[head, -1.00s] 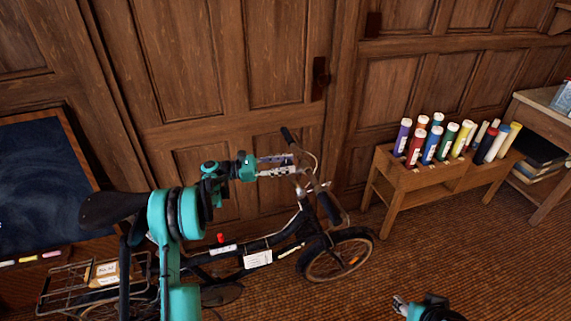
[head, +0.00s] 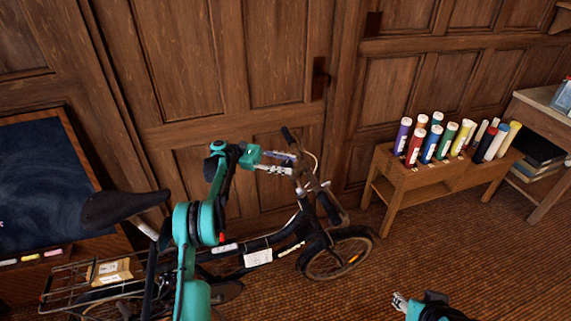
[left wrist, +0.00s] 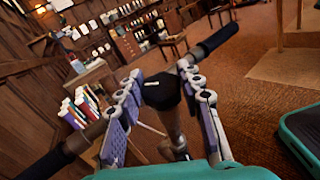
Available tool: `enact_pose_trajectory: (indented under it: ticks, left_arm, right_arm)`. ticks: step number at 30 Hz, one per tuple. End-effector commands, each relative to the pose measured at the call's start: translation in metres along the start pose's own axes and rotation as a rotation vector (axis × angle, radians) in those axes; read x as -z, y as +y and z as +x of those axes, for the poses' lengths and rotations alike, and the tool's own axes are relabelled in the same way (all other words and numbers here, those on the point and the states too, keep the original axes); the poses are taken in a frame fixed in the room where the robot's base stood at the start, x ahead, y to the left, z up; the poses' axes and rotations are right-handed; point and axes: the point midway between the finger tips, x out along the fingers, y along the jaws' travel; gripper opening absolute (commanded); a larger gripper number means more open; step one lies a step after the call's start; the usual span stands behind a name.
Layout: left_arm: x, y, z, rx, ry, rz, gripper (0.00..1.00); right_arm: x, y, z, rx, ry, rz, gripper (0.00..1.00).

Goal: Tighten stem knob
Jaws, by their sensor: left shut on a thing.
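A black bicycle (head: 262,257) stands side-on, its front wheel to the right. In the left wrist view a black stem knob (left wrist: 161,91) with a white mark sits at the top of the metal stem (left wrist: 173,130). My left gripper (left wrist: 161,95) has one finger on each side of the knob and is shut on it. In the head view my left gripper (head: 291,171) is at the handlebar, and the knob is too small to make out. My right gripper (head: 399,302) is at the bottom edge, away from the bicycle; its jaw state is unclear.
A wooden rack (head: 398,176) of coloured tubes stands at the right, beside a side table (head: 545,115). A wood-panelled wall is close behind the bicycle. A chalkboard (head: 45,180) is at the left. The floor right of the front wheel is clear.

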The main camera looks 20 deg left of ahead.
Motion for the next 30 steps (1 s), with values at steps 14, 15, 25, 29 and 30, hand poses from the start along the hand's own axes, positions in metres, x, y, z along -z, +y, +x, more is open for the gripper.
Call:
enact_pose_trajectory:
  ticks: [14,15,25,29,30]
  left_arm:
    - [0.000,0.000,0.001,0.000,0.000,0.000,0.58]
    - [0.000,0.000,0.000,0.000,0.000,0.000,0.58]
    - [-0.029,0.006,0.001,-0.001,0.000,0.000,0.58]
    - [-0.056,0.011,0.001,0.000,0.000,0.000,0.58]
    - [-0.063,0.013,0.002,0.000,0.000,0.000,0.58]
  right_arm:
    - [0.000,0.000,0.000,0.000,0.000,0.000,0.43]
    - [0.000,0.000,0.000,0.000,0.000,0.000,0.43]
    - [0.000,0.000,0.000,0.000,0.000,0.000,0.43]
    - [0.000,0.000,0.000,0.000,0.000,0.000,0.43]
    - [0.000,0.000,0.000,0.000,0.000,0.000,0.43]
